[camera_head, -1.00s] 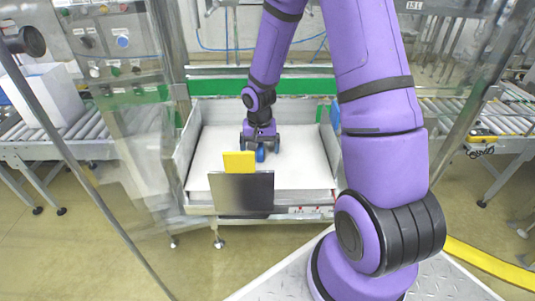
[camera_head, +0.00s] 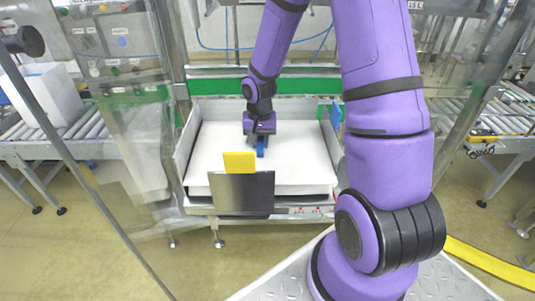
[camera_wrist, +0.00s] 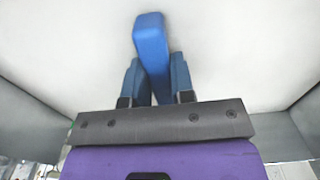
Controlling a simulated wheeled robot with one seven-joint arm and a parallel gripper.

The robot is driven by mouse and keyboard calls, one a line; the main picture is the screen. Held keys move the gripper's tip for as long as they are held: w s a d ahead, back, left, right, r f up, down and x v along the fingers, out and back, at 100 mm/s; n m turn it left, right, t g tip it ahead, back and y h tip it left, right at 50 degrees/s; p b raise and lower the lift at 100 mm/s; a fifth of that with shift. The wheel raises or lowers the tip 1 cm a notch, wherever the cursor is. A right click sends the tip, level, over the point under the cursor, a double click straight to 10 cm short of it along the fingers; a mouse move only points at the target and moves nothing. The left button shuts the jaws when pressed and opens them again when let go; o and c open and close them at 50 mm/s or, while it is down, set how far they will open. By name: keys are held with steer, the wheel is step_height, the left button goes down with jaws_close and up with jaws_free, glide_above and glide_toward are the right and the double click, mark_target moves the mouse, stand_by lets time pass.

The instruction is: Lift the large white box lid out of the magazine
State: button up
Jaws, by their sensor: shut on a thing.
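The large white box lid (camera_head: 220,165) lies broad and flat in the magazine (camera_head: 186,137), filling most of the space between its grey side walls. In the wrist view the white surface (camera_wrist: 70,50) fills most of the picture. My gripper (camera_head: 261,148) is over the middle of the lid. Its two blue fingers (camera_wrist: 155,82) are closed on the sides of a blue bar (camera_wrist: 151,38) standing against the white surface. How the bar joins the lid is hidden.
A yellow block (camera_head: 239,161) and a dark metal plate (camera_head: 242,193) stand at the magazine's front edge. A green rail (camera_head: 300,85) crosses behind. Blue and green pieces (camera_head: 335,115) stand at the back right corner. Roller conveyors (camera_head: 485,115) flank both sides.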

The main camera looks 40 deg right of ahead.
step_height(320, 180, up, 16)
stand_by(1.4)
steer(key=shift+w+r, duration=0.1)
steer(key=shift+r, duration=0.15)
